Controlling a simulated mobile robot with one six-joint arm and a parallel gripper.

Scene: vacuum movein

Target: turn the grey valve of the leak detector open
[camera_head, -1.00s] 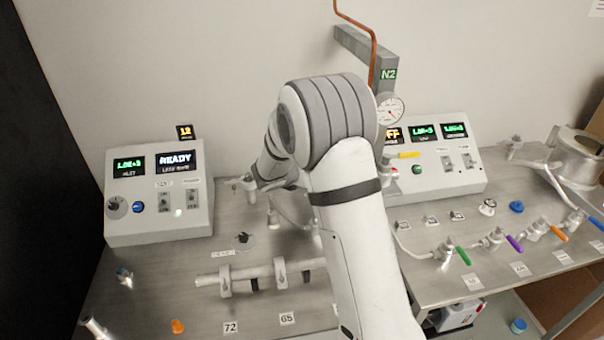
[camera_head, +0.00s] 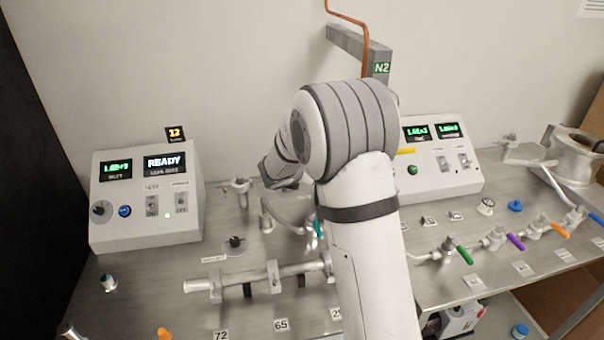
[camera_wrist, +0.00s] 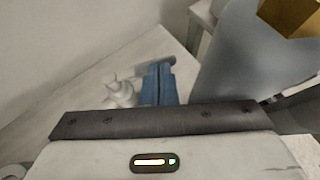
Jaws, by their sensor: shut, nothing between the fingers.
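The leak detector (camera_head: 146,200) is the pale sloped box at left, its display reading READY. A small grey valve (camera_head: 240,188) stands upright on the bench just right of it. I cannot tell how its handle is turned. In the wrist view, a pale fitting (camera_wrist: 120,92), probably this valve, stands left of my gripper (camera_wrist: 158,85). The blue fingers are together with nothing between them, apparently beside the fitting; contact cannot be told. In the head view, my wrist is right of the valve, and my fingers are not clear there.
A bent pipe with a teal handle (camera_head: 317,228) stands close to my arm. A black knob (camera_head: 235,243) and a horizontal pipe (camera_head: 247,278) lie nearer the front. A second control box (camera_head: 440,165) and several coloured-handle valves are at right.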

